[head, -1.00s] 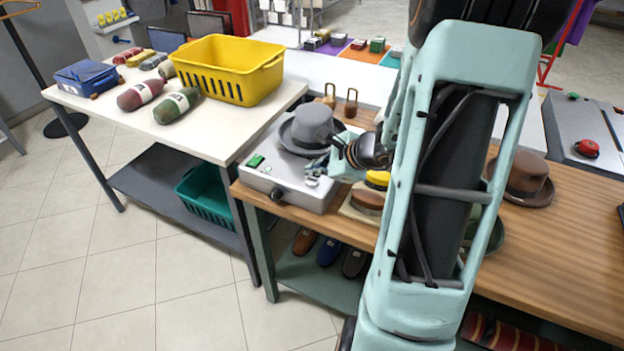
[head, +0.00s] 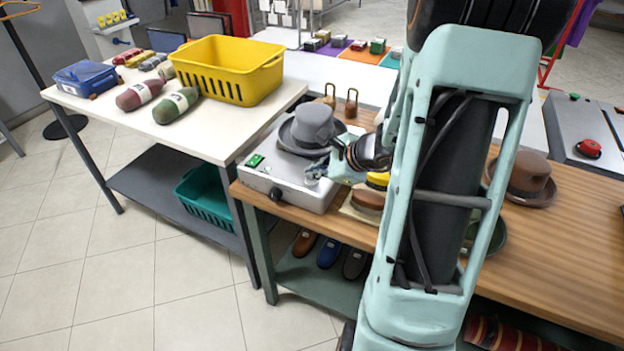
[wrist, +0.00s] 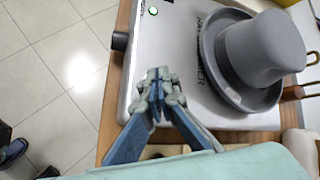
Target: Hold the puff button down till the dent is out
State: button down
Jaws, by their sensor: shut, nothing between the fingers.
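A grey hat (head: 312,127) sits brim down on the hat steamer (head: 290,187), a pale grey box on the wooden counter. A small green indicator (head: 256,161) and a black knob (head: 276,195) are at the steamer's left front. My gripper (wrist: 157,76) is shut and empty, with its tips over the steamer's top near the front edge, left of the hat. The puff button is not visible; the fingers may cover it. Contact cannot be told.
Stacked hats (head: 371,195) stand right of the steamer, and a brown hat (head: 523,178) sits farther right. Two brass-coloured padlock-like things (head: 351,103) stand behind. A white table (head: 225,140) with a yellow basket (head: 228,72) adjoins on the left.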

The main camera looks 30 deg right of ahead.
aim_at(314, 181)
jog(key=shift+f+b, duration=0.45)
jog(key=shift+b, duration=0.1)
dwell(1.3)
jog(key=shift+r, duration=0.1)
dwell(1.4)
jog(key=shift+r+p, duration=0.6)
jog(key=shift+r, duration=0.2)
jog(key=shift+r+p, duration=1.9)
jog(key=shift+r, duration=0.7)
jog(key=shift+f, duration=0.1)
